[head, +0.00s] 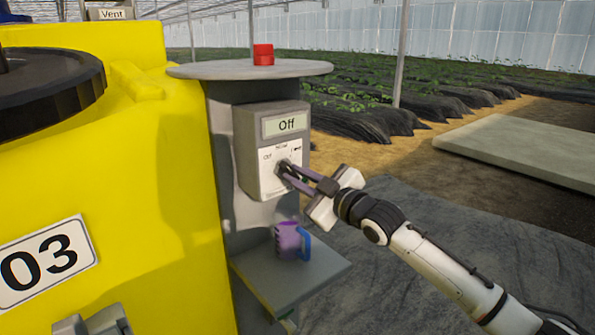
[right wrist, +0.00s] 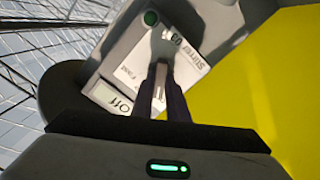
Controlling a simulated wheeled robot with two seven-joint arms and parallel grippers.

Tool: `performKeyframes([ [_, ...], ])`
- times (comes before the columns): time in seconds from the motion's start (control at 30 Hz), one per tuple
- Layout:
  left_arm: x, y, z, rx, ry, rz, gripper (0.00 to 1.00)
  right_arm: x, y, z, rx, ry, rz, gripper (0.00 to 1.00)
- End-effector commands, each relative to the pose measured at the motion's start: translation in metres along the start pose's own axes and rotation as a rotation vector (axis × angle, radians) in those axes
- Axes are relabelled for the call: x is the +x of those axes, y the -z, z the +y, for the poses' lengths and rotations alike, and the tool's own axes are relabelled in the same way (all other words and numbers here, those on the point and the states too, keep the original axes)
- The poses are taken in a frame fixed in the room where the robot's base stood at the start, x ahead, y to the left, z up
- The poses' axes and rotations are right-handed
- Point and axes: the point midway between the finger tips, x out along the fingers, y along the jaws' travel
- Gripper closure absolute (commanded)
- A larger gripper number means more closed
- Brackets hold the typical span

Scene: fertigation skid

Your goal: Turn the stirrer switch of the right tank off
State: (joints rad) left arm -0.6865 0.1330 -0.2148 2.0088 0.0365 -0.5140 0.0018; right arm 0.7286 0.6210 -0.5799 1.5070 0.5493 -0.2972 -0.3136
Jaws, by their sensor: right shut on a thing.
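The grey stirrer switch box (head: 255,150) is mounted on a grey post beside the yellow tank (head: 180,190). Its display (head: 286,124) reads "Off", and the same display shows tilted in the right wrist view (right wrist: 113,98). Below it is a white label plate (right wrist: 176,68) with the stirrer positions. The switch knob (right wrist: 163,44) is grey and mostly covered by the fingers in the head view. My right gripper (head: 286,171) is at the front of the box, shut on the knob; its dark fingers also show in the right wrist view (right wrist: 161,74). My left gripper is not in view.
A purple mug (head: 287,240) with a blue handle stands on a small grey shelf (head: 320,268) below the box. A red object (head: 263,54) sits on the round grey top plate (head: 205,70). A pale slab (head: 530,150) and plant beds lie behind to the right.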

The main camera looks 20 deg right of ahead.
Motion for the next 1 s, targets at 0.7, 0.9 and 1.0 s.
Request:
performKeyframes([
  [0.7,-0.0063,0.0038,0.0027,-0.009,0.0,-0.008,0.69,0.0,-0.0006,-0.0008,-0.192,0.001,-0.001,1.0],
  [0.9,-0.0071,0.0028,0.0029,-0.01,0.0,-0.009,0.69,0.0,-0.0006,-0.0008,-0.193,0.001,-0.001,1.0],
  [1.0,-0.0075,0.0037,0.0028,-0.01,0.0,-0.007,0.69,0.0,-0.0005,-0.0008,-0.192,0.001,-0.001,0.75],
])
